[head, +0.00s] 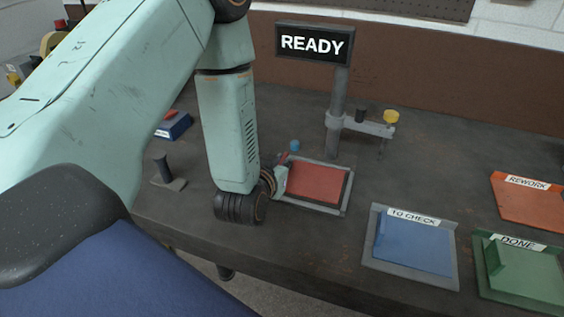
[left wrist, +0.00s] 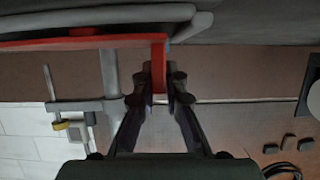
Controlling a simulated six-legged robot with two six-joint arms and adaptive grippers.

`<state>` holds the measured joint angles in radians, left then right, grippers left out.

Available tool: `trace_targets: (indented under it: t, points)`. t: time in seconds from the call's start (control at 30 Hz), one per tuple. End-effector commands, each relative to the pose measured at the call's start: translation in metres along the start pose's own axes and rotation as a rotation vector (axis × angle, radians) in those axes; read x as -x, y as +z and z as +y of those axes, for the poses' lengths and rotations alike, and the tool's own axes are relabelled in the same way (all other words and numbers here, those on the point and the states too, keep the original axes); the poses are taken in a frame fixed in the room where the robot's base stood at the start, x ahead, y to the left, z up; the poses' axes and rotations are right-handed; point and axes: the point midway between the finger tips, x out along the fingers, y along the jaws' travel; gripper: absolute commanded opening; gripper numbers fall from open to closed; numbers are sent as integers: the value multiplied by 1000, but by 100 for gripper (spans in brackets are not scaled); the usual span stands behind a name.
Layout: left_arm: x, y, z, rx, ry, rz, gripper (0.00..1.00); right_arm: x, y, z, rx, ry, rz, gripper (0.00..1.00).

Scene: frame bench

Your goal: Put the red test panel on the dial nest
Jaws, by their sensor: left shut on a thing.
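The red test panel (head: 314,184) lies flat over the dial nest, whose grey rim (head: 346,196) shows around it. I cannot tell whether the panel rests on the nest or sits just above it. My left gripper (head: 276,180) is at the panel's left edge. In the left wrist view my left gripper (left wrist: 159,82) is shut on the panel's upright red flange (left wrist: 158,62), and the panel (left wrist: 70,43) shows nearly edge-on. The dial post (head: 337,115) with its side arm stands behind the nest. My right gripper is out of view.
A READY sign (head: 313,44) tops the post. A blue TO CHECK tray (head: 377,272), a green DONE tray (head: 486,293) and an orange REWORK tray (head: 500,205) lie to the right. A small dark post (head: 162,166) and a blue box (head: 174,130) stand left.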

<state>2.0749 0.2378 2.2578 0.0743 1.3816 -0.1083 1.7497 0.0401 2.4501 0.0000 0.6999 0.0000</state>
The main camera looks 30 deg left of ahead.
Motion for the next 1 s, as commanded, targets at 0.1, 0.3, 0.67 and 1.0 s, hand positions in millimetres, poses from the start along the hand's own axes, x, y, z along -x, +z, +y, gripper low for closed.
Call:
trace_targets:
  t: [0.1, 0.3, 0.67, 1.0]
  points:
    - [-1, -1, 0, 1, -1, 3, 0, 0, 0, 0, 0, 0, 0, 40]
    - [-1, 0, 0, 0, -1, 0, 24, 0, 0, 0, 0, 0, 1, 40]
    - [-1, 0, 0, 0, -1, 1, 34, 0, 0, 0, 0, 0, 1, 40]
    - [37, 0, 0, 0, 0, -2, 34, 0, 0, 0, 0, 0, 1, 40]
